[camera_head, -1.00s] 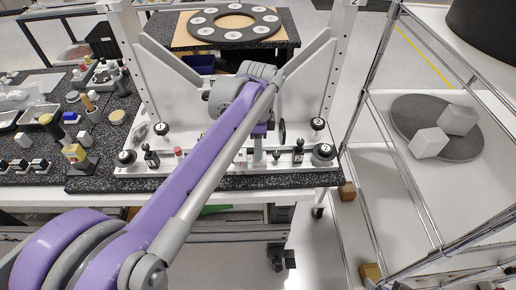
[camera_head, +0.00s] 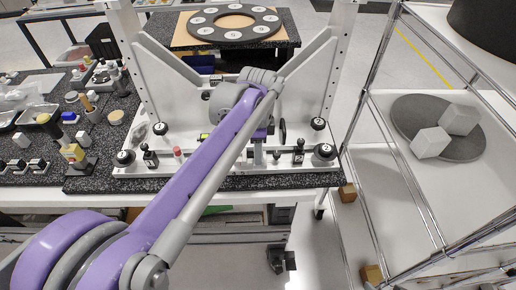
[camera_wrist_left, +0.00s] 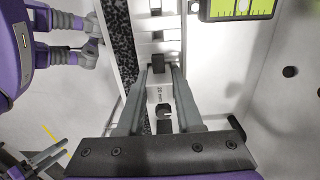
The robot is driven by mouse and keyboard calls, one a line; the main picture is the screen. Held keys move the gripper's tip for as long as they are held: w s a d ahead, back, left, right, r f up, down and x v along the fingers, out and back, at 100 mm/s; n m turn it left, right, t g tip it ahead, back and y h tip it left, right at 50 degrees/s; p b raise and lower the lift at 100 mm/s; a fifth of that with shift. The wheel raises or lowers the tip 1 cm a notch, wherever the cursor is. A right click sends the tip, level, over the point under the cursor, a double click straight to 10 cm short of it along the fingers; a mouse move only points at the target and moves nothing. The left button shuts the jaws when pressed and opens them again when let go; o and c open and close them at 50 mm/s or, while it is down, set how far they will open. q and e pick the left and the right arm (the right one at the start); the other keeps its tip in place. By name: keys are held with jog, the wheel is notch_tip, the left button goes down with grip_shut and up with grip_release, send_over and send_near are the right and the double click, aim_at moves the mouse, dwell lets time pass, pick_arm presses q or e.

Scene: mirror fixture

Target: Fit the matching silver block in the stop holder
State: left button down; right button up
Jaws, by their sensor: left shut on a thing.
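My left gripper (camera_wrist_left: 161,82) is shut on a silver block (camera_wrist_left: 160,96), which has a round notch and sits between the two grey fingers in the left wrist view. In the head view the block's pale body (camera_head: 258,153) shows below the purple wrist, upright at the white fixture base (camera_head: 225,168). A dark piece (camera_wrist_left: 158,65) lies at the fingertips. I cannot tell from these frames whether the block touches the base or which part is the stop holder.
Black knobs (camera_head: 126,157) stand along the base. Small parts and trays (camera_head: 40,112) crowd the left of the bench. A wire rack (camera_head: 400,150) stands on the right.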

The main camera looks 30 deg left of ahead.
pick_arm(q)
jog(key=shift+r, duration=0.1)
jog(key=shift+r+p, duration=1.05)
jog(key=shift+r, duration=0.4)
jog(key=shift+s+f, duration=0.1)
